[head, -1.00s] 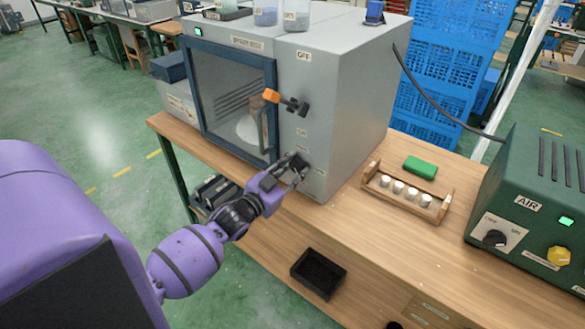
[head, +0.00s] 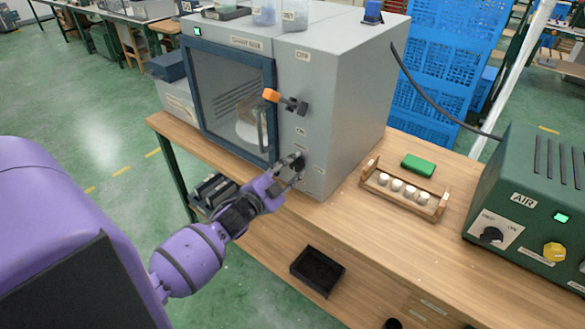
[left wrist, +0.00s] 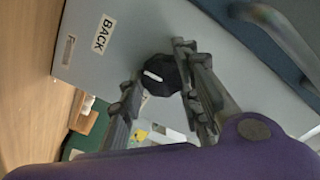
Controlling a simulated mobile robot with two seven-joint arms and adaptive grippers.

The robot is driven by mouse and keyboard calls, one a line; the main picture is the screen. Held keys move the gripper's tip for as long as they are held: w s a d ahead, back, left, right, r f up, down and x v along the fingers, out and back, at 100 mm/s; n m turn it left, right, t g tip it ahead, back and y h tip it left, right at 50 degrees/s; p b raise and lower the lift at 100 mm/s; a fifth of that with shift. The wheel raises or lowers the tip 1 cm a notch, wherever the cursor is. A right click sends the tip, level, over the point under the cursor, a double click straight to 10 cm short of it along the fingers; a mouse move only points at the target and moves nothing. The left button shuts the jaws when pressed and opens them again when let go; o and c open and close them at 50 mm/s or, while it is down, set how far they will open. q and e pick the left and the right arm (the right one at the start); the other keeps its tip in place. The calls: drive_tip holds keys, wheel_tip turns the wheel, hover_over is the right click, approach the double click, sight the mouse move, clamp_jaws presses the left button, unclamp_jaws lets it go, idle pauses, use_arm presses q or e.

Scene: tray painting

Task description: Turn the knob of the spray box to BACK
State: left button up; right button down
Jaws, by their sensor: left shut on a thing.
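The spray box (head: 345,110) is a grey cabinet with a dark-framed glass door, standing on the wooden bench. Its black knob (left wrist: 160,84) has a white pointer line and shows between my fingers in the left wrist view. The BACK label (left wrist: 103,33) lies up and left of the knob there. The pointer line lies on the knob's left side and points left and slightly up, roughly toward that label. My left gripper (head: 293,168) is shut on the knob at the lower front panel, with one finger on each side. My right gripper is not in view.
An orange-tipped door latch (head: 284,99) sticks out above my left gripper. A wooden rack (head: 436,207) with several white-topped vials stands right of the box, near a green block (head: 418,166). The green AIR unit (head: 510,215) is at the far right.

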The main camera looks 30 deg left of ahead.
use_arm(q)
drive_tip(key=shift+d, duration=0.35)
drive_tip(key=o, duration=1.1)
drive_tip(key=shift+c, duration=0.2)
drive_tip(key=shift+s+a, duration=0.1)
drive_tip(key=shift+s+f, duration=0.1)
drive_tip(key=shift+s, duration=0.2)
drive_tip(key=s, duration=1.1)
drive_tip(key=shift+a, duration=0.35)
